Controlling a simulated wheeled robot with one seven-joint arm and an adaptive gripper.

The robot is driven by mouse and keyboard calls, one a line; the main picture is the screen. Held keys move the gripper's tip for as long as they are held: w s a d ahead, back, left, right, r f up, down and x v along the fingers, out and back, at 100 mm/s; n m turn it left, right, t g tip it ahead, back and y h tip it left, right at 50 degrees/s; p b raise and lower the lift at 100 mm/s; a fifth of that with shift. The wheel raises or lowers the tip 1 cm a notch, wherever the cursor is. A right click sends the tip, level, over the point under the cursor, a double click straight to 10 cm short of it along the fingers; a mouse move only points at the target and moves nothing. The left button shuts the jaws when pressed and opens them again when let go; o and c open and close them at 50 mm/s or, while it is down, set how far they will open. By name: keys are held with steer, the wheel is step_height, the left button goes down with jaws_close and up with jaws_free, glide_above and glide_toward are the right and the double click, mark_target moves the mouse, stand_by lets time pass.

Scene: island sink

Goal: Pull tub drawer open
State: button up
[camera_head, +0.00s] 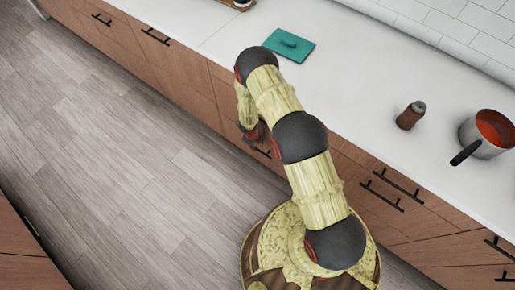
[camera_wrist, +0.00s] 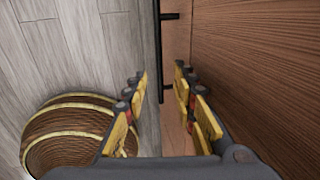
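My gripper (camera_head: 256,134) hangs in front of the brown wooden drawer fronts below the white counter, left of my arm in the head view. A dark handle (camera_head: 263,153) shows just beside it, partly hidden by my arm. In the wrist view, my gripper (camera_wrist: 160,74) is open, with yellow-and-black fingers apart. The black bar handle (camera_wrist: 159,45) runs lengthwise between the two fingers, with clear gaps on both sides. Its posts reach right to the wooden front (camera_wrist: 178,45). No opening at the drawer can be made out. No label shows which drawer is the tub drawer.
On the counter (camera_head: 350,85) are a teal item (camera_head: 289,45), a brown shaker (camera_head: 411,115) and a pot (camera_head: 486,135). More drawers with black handles (camera_head: 155,37) line the front. The grey plank floor (camera_head: 130,140) is clear. Another wooden cabinet (camera_head: 25,245) stands lower left.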

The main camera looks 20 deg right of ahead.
steer(key=f, duration=0.2)
steer(key=f+b, duration=0.1)
steer(key=f, duration=0.1)
steer(key=d+f+b, duration=0.1)
steer(key=f, duration=0.2)
steer(key=shift+w, duration=0.35)
steer(key=shift+c, duration=0.6)
jaws_close()
